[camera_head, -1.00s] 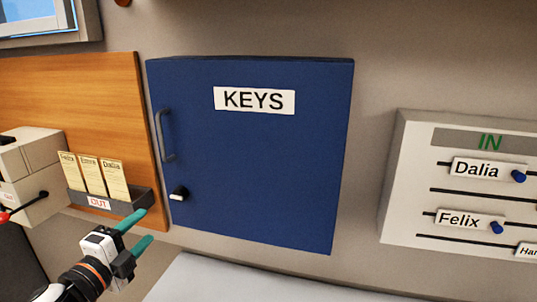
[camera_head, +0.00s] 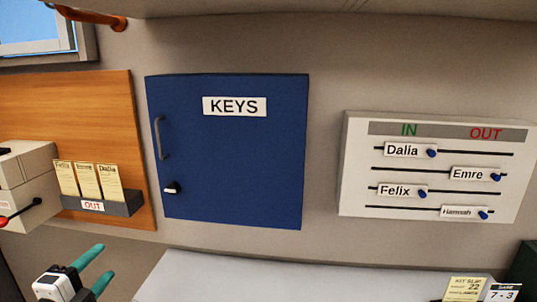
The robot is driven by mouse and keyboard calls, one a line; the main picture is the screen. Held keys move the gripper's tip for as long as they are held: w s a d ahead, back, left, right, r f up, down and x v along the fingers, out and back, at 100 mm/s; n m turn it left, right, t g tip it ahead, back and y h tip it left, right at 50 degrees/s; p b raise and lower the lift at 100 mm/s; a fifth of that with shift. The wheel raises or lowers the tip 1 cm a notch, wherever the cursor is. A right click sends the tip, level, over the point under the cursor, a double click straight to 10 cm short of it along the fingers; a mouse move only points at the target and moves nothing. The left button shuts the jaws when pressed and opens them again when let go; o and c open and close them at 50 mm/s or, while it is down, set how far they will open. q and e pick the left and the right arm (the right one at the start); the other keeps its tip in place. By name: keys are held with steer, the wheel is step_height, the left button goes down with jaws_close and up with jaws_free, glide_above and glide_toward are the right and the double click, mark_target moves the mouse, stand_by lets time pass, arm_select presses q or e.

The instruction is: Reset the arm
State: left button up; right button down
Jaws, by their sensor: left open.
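My left gripper (camera_head: 95,270) is at the bottom left, with two teal fingers spread apart and nothing between them. It is below the rack marked OUT and to the lower left of the blue KEYS cabinet (camera_head: 235,160), apart from both. The cabinet door is shut, with a handle on its left side and a small lock knob (camera_head: 171,187) below the handle. My right gripper does not show.
An IN/OUT board (camera_head: 435,203) with name sliders hangs at right. The OUT rack (camera_head: 120,204) holds several cards beside a beige box (camera_head: 27,185). A pale tabletop (camera_head: 300,277) bears a key slip (camera_head: 465,288) at lower right.

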arm_select(q)
steer(key=s+d+f+n+g+y, duration=0.15)
steer(key=s+f+n+g, duration=0.3)
steer(key=f, duration=0.55)
steer(key=s+d+f+n+g+y, duration=0.1)
steer(key=s+f+n+g+y, duration=0.2)
steer(key=f+n, duration=0.45)
steer(key=s+d+f+n+g+h, duration=0.1)
steer(key=s+d+f+n+g, duration=0.15)
steer(key=s+d+f, duration=0.4)
steer(key=s+d+f+n+g+h, duration=0.2)
steer(key=s+d+f+g, duration=0.15)
steer(key=s, duration=0.55)
step_height(320, 180, down, 27)
steer(key=g+b, duration=0.2)
steer(key=s+a+f, duration=0.1)
steer(key=s+f, duration=0.7)
steer(key=f, duration=0.1)
steer(key=s+a+f+g+b, duration=0.1)
steer(key=s+a+f, duration=0.1)
steer(key=s+f, duration=0.7)
steer(key=shift+s+a+f, duration=0.25)
steer(key=shift+a+f, duration=0.05)
steer(key=shift+f, duration=0.05)
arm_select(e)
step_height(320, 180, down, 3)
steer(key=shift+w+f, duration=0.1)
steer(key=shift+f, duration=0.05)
arm_select(q)
steer(key=shift+m, duration=0.25)
